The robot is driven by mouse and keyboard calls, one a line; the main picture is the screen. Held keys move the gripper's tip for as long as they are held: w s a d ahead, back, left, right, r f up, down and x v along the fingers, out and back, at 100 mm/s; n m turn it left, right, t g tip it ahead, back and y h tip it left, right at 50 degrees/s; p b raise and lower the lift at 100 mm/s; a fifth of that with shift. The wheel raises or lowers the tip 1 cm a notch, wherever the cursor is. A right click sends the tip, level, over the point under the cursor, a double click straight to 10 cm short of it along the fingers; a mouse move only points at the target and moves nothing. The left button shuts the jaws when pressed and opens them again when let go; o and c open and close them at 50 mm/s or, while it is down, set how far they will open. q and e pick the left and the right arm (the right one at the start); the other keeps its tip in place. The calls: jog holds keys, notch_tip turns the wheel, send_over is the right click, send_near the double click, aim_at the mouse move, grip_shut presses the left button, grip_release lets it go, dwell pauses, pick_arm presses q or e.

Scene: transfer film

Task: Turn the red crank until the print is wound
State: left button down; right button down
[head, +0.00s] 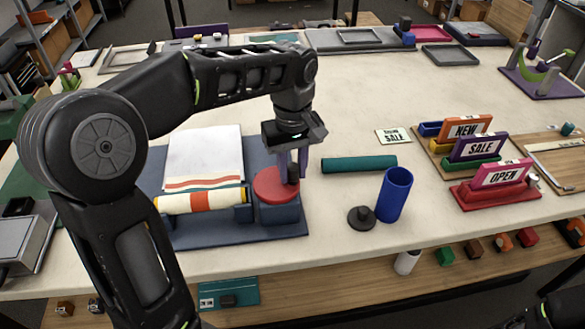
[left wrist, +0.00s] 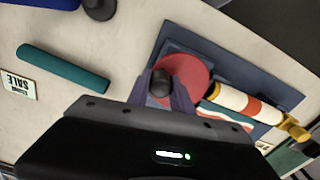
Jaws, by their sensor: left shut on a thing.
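The red crank (head: 268,184) is a round disc on a blue block at the front right of a dark blue base (head: 245,150). A dark upright knob (head: 293,173) stands near the disc's right edge. My left gripper (head: 291,168) is shut on this knob from above; in the left wrist view its purple fingers (left wrist: 161,92) flank the knob, with the red disc (left wrist: 186,72) behind. The print (head: 204,155) is a white sheet with red and teal stripes, lying flat behind a cream roller (head: 199,201) with an orange band. No right gripper fingers show.
Sign blocks (head: 497,172) stand farther right.

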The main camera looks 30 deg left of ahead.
pick_arm(q)
jog(key=c, duration=1.1)
grip_release()
jog(key=shift+c, duration=0.2)
jog(key=shift+r, duration=0.55)
notch_tip(320, 180, up, 4)
jog(key=shift+r, duration=0.1)
jog(key=shift+r+p, duration=0.75)
jog(key=shift+r, duration=0.1)
jog(key=shift+r+p, duration=0.5)
jog(key=shift+f, duration=0.1)
